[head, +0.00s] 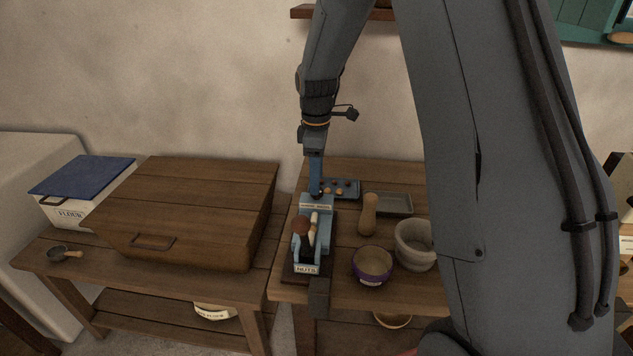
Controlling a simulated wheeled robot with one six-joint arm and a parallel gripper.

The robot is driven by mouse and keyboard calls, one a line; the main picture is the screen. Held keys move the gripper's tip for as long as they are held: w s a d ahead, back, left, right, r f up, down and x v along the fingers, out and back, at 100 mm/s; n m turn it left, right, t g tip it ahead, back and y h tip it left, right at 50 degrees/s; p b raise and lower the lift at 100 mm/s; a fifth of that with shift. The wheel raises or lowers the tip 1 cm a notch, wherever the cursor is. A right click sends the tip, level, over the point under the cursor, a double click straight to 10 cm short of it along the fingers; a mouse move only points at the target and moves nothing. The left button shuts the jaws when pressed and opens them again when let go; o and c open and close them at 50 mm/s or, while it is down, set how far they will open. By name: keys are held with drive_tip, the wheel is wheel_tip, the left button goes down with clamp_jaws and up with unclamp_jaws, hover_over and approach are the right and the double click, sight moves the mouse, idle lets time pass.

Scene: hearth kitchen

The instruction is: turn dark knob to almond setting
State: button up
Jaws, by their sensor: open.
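A blue nut machine (326,236) with a white label reading "NUTS" stands on the right-hand wooden table. A dark brown round knob (300,226) shows at its front left, beside a cream upright piece (313,231). Behind it lies a small blue panel or tray (352,182) with several small brown round pieces; I cannot tell whether these are knobs. An almond mark is too small to make out. My gripper (315,158) is open and points down above the back of the machine, apart from the brown knob. Its fingertips are hard to tell from the blue parts.
A purple-rimmed bowl (372,266), a stone mortar (414,246), a wooden pestle-like piece (368,216) and a grey tray (395,204) stand right of the machine. A large wooden box (200,205) sits on the left table. My arm hides the table's right side.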

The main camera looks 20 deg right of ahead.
drive_tip(key=shift+f+p, duration=0.3)
drive_tip(key=shift+f, duration=1.25)
drive_tip(key=shift+c, duration=0.2)
drive_tip(key=c, duration=1)
